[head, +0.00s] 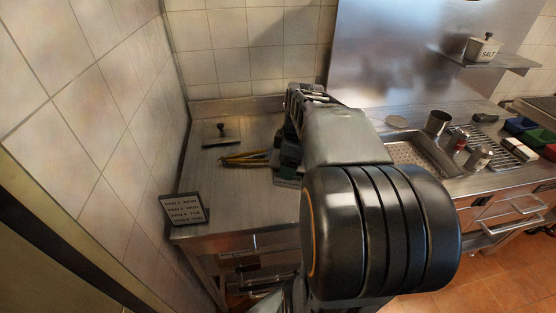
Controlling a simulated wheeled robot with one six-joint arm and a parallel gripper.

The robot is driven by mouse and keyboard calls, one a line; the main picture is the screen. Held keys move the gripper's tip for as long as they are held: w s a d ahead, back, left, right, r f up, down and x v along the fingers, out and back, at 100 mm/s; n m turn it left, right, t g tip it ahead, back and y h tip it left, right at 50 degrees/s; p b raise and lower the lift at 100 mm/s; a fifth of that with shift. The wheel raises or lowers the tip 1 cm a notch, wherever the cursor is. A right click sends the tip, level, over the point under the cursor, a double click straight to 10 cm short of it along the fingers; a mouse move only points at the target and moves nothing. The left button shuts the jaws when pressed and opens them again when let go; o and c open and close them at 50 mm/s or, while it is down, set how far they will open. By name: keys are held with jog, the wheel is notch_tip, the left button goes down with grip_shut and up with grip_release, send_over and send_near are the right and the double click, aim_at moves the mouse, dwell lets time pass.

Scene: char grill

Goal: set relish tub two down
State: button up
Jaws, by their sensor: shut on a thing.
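My gripper (287,170) is over the left part of the steel counter (225,185), mostly hidden behind my own arm. It is shut on a dark green thing (290,153), which seems to be the relish tub; only a small part of it shows. I cannot tell whether the tub touches the counter. Yellow-handled tongs (245,158) lie just left of the gripper.
A flat press with a knob (221,134) lies at the back left. A lettered sign (184,209) stands at the front left corner.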

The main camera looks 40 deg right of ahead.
jog(key=shift+w+d+f+p, duration=0.35)
jog(key=shift+w+d+f, duration=0.5)
jog(key=shift+w+f, duration=0.8)
jog(key=shift+w+d+f+p, duration=0.3)
jog(key=shift+w+d+f, duration=0.7)
jog(key=shift+f, duration=1.1)
jog(key=shift+w+d+f+p, duration=0.35)
jog(key=shift+w+d+f, duration=0.3)
jog(key=shift+w+f, duration=1.05)
jog(key=shift+s+f, duration=0.15)
jog(key=shift+f, duration=0.05)
jog(key=shift+f, duration=0.15)
jog(key=o, duration=1.1)
